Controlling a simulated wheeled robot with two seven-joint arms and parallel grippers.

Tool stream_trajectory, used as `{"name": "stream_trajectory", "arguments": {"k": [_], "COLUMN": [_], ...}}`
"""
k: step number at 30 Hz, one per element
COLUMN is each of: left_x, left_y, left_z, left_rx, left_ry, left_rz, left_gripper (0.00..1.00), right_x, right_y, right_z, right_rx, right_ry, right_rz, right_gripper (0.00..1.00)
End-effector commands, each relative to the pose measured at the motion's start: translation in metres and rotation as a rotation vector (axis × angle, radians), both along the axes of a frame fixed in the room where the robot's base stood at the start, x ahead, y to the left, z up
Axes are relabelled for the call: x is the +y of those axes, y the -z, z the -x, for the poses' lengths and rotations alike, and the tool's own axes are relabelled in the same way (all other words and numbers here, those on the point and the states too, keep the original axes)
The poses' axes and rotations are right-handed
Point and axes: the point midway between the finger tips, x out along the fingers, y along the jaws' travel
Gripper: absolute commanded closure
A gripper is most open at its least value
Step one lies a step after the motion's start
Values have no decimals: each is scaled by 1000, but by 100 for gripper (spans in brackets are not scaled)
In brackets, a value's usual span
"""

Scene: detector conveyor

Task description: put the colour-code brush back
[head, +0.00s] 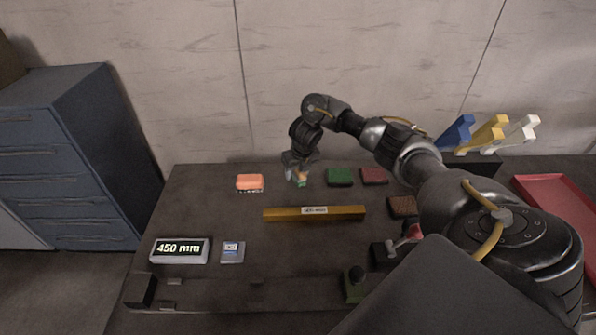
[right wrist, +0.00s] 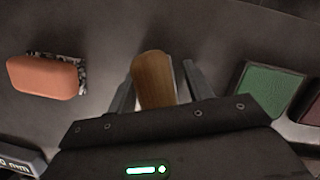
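My right gripper (head: 299,180) reaches down near the back of the table. Between its fingers in the right wrist view (right wrist: 160,85) is a tan, wood-coloured piece (right wrist: 154,80); a narrow gap seems to show on its right side. Whether the fingers press on it I cannot tell. In the head view a small tan and teal piece (head: 301,180) shows at the fingertips. Left of it lies an orange-backed brush (head: 249,182) with bristles below, also in the right wrist view (right wrist: 45,77). My left gripper is out of view.
Green (head: 340,177) and dark red (head: 374,176) blocks lie right of the gripper; a brown block (head: 402,206) is nearer. A labelled gold bar (head: 285,214) lies in front. A 450 mm display (head: 179,250) stands front left. Blue, yellow and white handles (head: 490,134) and a red tray (head: 545,190) are right.

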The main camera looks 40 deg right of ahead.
Motion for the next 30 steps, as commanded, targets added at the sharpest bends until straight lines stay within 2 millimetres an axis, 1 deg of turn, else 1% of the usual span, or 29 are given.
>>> {"name": "stream_trajectory", "arguments": {"k": [7, 11, 15, 18, 24, 27, 30], "left_x": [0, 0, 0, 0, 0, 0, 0], "left_y": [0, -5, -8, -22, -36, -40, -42], "left_z": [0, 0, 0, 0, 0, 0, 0], "left_rx": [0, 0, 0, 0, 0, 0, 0], "left_ry": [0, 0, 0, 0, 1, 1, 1], "left_rz": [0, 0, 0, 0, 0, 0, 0], "left_gripper": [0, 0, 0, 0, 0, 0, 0], "right_x": [0, 0, 1, 1, 5, 6, 7], "right_y": [-1, -8, -29, -56, -93, -106, -115], "right_z": [0, 0, 5, 10, 22, 26, 29], "right_rx": [0, -1, -5, -6, -4, -3, -2], "right_ry": [0, -1, -3, -3, -3, -1, -1], "right_rz": [0, 1, 2, 5, 3, 1, 2], "right_gripper": [48, 48, 48, 48, 48, 48, 48]}}
